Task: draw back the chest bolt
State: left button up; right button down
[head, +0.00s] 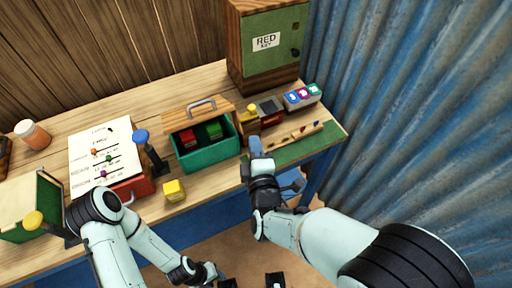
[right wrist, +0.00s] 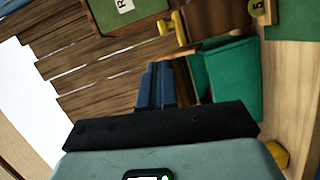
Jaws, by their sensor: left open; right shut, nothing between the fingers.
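The chest is a teal box (head: 212,148) with a wooden lid (head: 195,113) tilted up behind it and a grey handle on top. A red block (head: 187,137) and a green block (head: 214,130) lie inside. I cannot clearly make out its bolt. My right gripper (head: 255,146) is shut and empty, just right of the chest's front right corner. In the right wrist view its blue fingers (right wrist: 156,85) are together, beside the chest in the picture (right wrist: 232,78). My left gripper (head: 213,272) is low in front of the table, open and away from the chest.
A knob-topped lever (head: 141,137) rises by a printed sheet (head: 85,150). Right of the chest are a yellow knob (head: 251,108), a wooden strip with pegs (head: 300,134) and a green mat (head: 318,144). A cabinet (head: 275,48) stands behind.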

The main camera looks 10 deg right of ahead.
pick_arm(q)
jog(key=shift+s+f+b, duration=0.4)
jog(key=shift+s+f, duration=0.1)
jog(key=shift+f, duration=0.35)
pick_arm(e)
jog(key=shift+s+f, duration=0.1)
jog(key=shift+s, duration=1)
